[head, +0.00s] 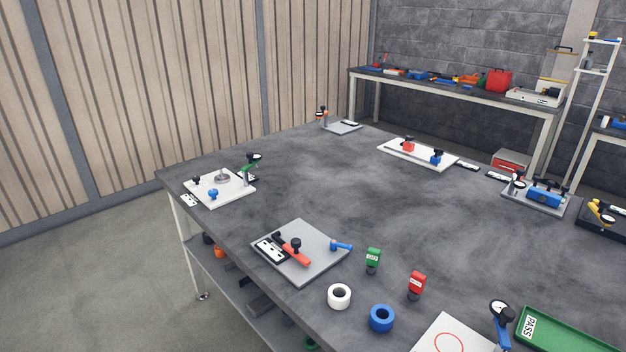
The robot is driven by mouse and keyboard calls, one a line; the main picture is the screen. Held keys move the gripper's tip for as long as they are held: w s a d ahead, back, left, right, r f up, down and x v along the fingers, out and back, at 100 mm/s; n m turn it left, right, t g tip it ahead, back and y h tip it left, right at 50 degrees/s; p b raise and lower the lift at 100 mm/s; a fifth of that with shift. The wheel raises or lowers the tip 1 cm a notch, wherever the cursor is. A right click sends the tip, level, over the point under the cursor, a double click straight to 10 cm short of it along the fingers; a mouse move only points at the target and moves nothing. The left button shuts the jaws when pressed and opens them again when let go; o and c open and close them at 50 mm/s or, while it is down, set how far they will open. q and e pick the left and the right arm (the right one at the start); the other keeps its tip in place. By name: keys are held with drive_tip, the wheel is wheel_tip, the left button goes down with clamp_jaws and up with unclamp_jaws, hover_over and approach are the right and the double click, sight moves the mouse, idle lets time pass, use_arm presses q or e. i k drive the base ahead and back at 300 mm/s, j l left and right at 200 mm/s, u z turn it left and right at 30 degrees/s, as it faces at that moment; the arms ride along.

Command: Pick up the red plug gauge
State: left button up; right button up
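The red plug gauge (416,283) stands upright on the dark grey table, right of the middle in the head view. It has a red upper body with a pale label and a dark lower end touching the tabletop. A similar green gauge (373,258) with a pale label stands a little to its left and farther back. Neither of my grippers shows in the head view, and nothing holds the red gauge.
A white ring (332,301) and a blue ring (374,326) lie in front of the gauges. A grey fixture plate (318,271) is to the left. A white board (432,336) and a green tray (570,341) are at the front right. The table's middle is clear.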

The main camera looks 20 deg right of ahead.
sight(416, 286)
drive_tip(key=z, duration=1.3)
drive_tip(key=i+j+z, duration=0.15)
drive_tip(key=j, duration=0.15)
drive_tip(key=j+z, duration=0.15)
drive_tip(key=j, duration=0.15)
drive_tip(key=i+j+z, duration=0.15)
drive_tip(key=j, duration=0.2)
